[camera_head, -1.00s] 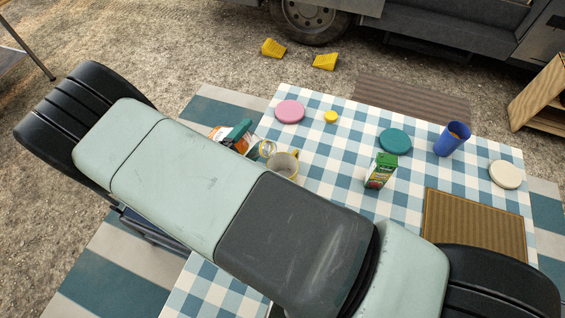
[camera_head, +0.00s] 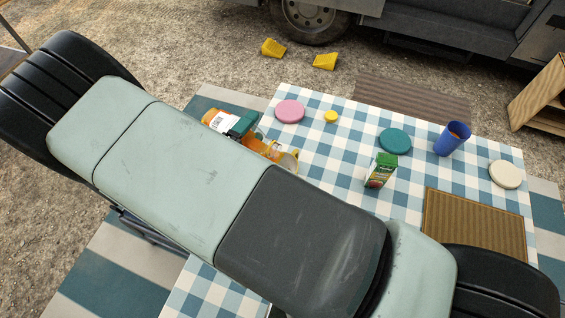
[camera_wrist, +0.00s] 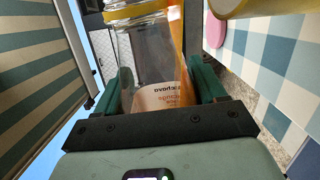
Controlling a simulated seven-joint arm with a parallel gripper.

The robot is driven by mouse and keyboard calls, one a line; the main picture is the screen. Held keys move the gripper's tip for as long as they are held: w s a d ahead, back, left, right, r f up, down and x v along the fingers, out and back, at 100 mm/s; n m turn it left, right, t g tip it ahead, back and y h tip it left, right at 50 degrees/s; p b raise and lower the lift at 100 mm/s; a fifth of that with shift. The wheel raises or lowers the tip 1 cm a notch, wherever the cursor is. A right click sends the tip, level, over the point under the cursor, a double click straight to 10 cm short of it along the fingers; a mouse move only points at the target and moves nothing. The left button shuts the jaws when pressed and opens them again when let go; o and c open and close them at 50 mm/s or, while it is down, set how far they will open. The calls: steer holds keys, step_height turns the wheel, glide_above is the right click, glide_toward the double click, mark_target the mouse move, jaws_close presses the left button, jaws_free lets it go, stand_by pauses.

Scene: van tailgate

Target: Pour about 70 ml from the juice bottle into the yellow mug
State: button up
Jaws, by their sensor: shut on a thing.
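The juice bottle is clear, with orange juice and a pale label (camera_head: 224,122). It is tipped well over, its neck end toward the yellow mug (camera_head: 290,162) in the head view. My gripper (camera_head: 243,126) is shut around the bottle's body. In the wrist view my gripper's fingers (camera_wrist: 168,88) flank the bottle (camera_wrist: 146,45), and orange juice runs along one side toward the mouth. The mug's rim (camera_wrist: 252,7) shows at the top right there. Orange shows at the neck beside the mug; whether juice is falling in, and the mug's level, I cannot tell.
On the checked cloth (camera_head: 330,160) are a juice carton (camera_head: 381,171), a blue cup (camera_head: 452,139), a pink disc (camera_head: 289,111), a teal disc (camera_head: 394,141), a white disc (camera_head: 505,174) and a brown mat (camera_head: 474,225). My arm hides the table's near left part.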

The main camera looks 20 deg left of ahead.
steer(key=shift+d+r+m, duration=0.25)
steer(key=shift+r+m, duration=0.55)
steer(key=shift+m, duration=0.3)
stand_by(0.5)
steer(key=shift+s+r, duration=0.1)
stand_by(0.5)
steer(key=shift+d, duration=0.2)
stand_by(0.5)
steer(key=shift+r+m, duration=0.1)
steer(key=shift+m, duration=0.2)
stand_by(0.5)
